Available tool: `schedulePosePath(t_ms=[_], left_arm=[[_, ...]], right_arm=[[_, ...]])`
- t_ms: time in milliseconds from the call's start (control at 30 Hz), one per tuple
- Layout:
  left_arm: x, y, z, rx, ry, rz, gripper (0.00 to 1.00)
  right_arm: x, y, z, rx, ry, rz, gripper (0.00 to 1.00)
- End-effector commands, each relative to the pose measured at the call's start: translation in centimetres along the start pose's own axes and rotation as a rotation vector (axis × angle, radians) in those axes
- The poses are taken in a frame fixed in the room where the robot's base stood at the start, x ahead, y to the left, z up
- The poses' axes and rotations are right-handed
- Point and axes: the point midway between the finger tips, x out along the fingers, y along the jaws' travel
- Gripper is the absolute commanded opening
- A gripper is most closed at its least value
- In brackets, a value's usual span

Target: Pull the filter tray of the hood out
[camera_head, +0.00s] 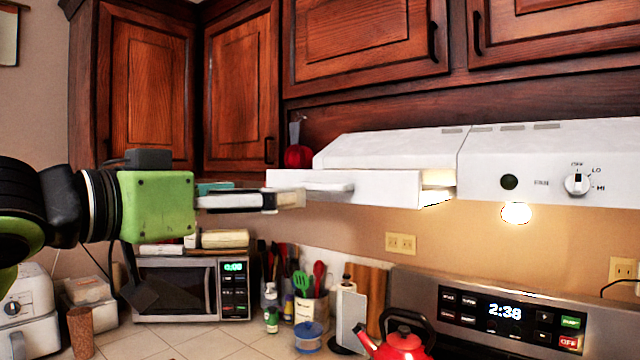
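The white range hood (390,149) hangs under the upper cabinets. Its filter tray (388,188) is a white box at the hood's lower left, with its front standing out from the hood body. A pale bar handle (325,187) runs along the tray's front. A lit gap shows at the tray's right end. My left gripper (298,198) comes in from the left at handle height, its fingertips close to the handle's left end. Its fingers are seen side-on and overlap, so contact and opening cannot be told. My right gripper is out of view.
Below are a microwave (178,289), a utensil holder (311,309), a red kettle (402,345) and a stove panel (510,312). A red round object (298,157) is behind the tray's left end. Open air lies between the hood and the counter.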

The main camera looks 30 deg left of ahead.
Motion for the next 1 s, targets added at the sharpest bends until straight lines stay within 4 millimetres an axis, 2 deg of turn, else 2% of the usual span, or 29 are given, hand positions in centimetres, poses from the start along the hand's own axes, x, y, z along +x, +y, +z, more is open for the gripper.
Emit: schedulePosePath(t_ms=[67, 167, 267, 700, 1000], left_arm=[[-0.9, 0.7, -0.8, 0.009, 0.013, 0.002, 0.86], [-0.6, 0.9, -1.0, 0.009, 0.013, 0.004, 0.86], [0.8, 0.8, -1.1, 0.008, 0.008, 0.004, 0.86], [9.0, 0.7, -1.2, 0.010, 0.007, 0.000, 0.86], [12.1, 0.8, -1.1, 0.009, 0.012, 0.002, 0.86]], right_arm=[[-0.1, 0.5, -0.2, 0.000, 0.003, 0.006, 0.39], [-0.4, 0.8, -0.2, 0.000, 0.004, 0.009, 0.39], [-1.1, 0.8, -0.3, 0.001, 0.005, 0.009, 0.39], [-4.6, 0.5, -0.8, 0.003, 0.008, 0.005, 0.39], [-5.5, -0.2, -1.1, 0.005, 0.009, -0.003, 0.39]])
